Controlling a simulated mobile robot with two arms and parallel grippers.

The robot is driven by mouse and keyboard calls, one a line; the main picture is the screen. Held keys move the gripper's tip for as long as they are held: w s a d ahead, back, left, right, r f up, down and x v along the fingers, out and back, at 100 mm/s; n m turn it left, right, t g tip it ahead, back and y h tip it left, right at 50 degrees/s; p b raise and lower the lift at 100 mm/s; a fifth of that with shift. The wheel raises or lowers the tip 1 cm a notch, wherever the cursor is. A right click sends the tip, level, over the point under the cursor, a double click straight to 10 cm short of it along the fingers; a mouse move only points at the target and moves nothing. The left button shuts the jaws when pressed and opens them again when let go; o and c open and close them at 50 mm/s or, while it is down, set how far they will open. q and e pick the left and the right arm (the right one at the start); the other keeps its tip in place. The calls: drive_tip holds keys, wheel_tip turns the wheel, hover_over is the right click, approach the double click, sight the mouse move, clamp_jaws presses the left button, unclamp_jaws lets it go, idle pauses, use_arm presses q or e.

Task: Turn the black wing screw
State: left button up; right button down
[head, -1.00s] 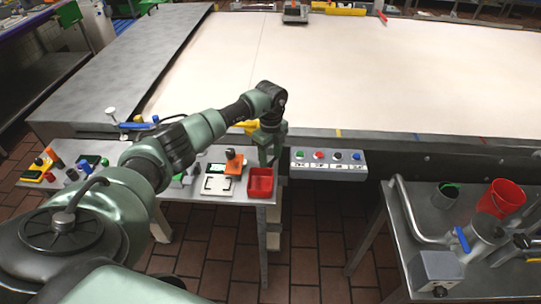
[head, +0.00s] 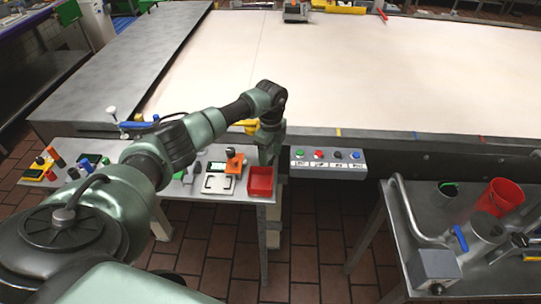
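I cannot make out a black wing screw for certain. A small dark knob (head: 437,289) shows on the front of the grey metal box at the lower right, too small to identify. My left arm reaches in from the left over the small side table, and my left gripper (head: 266,154) points down beside the table's right end, just behind the red bin (head: 261,181). Its fingers are too small and too dark to tell whether they are open or shut. My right gripper is not in view.
The side table (head: 215,190) also holds a white scale, an orange device (head: 234,162) and several small tools. A button box (head: 328,161) hangs on the big table's front edge. At the right, a metal table bears a pipe, a blue-handled valve (head: 461,238) and a red bucket (head: 502,197).

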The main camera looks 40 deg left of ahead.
sight(271, 159)
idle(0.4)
use_arm(q)
drive_tip(key=m+b, duration=0.1)
drive_tip(key=m, duration=0.1)
drive_tip(key=shift+f+m, duration=0.2)
drive_tip(key=shift+m, duration=0.2)
drive_tip(key=m+b, duration=0.1)
drive_tip(key=m, duration=0.2)
wheel_tip(271, 159, up, 8)
drive_tip(key=shift+d+r+b, duration=0.1)
drive_tip(key=shift+d+b, duration=0.05)
drive_tip(key=shift+b, duration=0.9)
drive_tip(key=w+d+m+t+h, duration=0.1)
drive_tip(key=d+m+t+h, duration=0.3)
drive_tip(key=d+h, duration=0.7)
drive_tip(key=shift+w+d+f+t, duration=0.2)
drive_tip(key=shift+d+t, duration=0.2)
drive_tip(key=shift+d, duration=8.8)
